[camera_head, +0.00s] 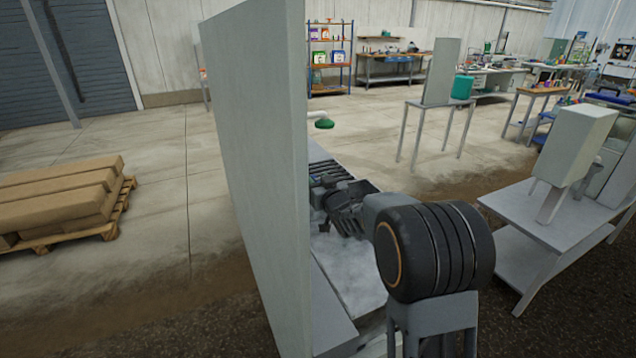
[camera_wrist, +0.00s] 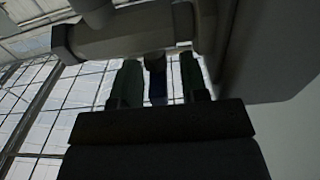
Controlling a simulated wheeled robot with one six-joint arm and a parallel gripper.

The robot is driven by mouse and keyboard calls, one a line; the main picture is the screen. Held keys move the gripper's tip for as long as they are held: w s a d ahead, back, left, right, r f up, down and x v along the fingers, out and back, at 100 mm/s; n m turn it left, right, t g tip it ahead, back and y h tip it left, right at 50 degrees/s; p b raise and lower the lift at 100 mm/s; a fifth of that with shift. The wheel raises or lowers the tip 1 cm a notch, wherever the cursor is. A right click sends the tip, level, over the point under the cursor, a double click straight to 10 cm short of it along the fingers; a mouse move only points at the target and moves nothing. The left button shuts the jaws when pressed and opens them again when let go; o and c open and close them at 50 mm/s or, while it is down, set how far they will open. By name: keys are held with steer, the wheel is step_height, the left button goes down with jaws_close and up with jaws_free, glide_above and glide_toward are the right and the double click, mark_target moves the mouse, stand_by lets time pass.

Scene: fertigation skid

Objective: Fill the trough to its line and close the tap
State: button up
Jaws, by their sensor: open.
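In the wrist view my gripper (camera_wrist: 158,66) is open, its two dark green fingers pointing up. A narrow part, brown above and blue below (camera_wrist: 157,85), shows between the fingers; I cannot tell whether they touch it. A thick grey horizontal body (camera_wrist: 120,42) crosses just above the fingertips; I cannot tell whether it belongs to the tap. In the head view my gripper (camera_head: 328,183) is beside the tall grey panel, partly hidden by my arm. A green round piece (camera_head: 323,124) shows beyond it under a pale pipe end. No trough, fill line or water can be made out.
The tall grey panel (camera_head: 258,150) stands close on the left of my arm. A grey table with a pale box (camera_head: 575,143) is at right.

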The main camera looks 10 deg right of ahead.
jaws_close()
steer(key=shift+d+y, duration=0.1)
steer(key=shift+y, duration=0.2)
steer(key=n+g+y+p, duration=0.1)
steer(key=n+y+p, duration=0.1)
steer(key=shift+d+r+y, duration=0.1)
steer(key=shift+r+y, duration=0.05)
steer(key=shift+y, duration=0.25)
steer(key=n+g+y+p, duration=0.1)
steer(key=n+y, duration=0.1)
steer(key=n+g+y+p, duration=0.1)
steer(key=y+p, duration=0.1)
steer(key=shift+w+d+n+g+y, duration=0.15)
steer(key=shift+n+g+y, duration=0.25)
steer(key=n+g+y+p, duration=0.2)
steer(key=n+g+y, duration=0.1)
steer(key=g, duration=0.1)
steer(key=shift+w+n+y, duration=0.1)
steer(key=shift+n+y, duration=0.2)
steer(key=shift+w+n+g+y+p, duration=0.1)
steer(key=shift+n+g+y+p, duration=0.1)
steer(key=shift+n+g+y, duration=0.7)
steer(key=shift+n+g+y+p, duration=0.15)
steer(key=shift+n+g, duration=0.45)
steer(key=shift+g, duration=0.8)
steer(key=shift+n+g, duration=0.3)
steer(key=shift+g, duration=0.1)
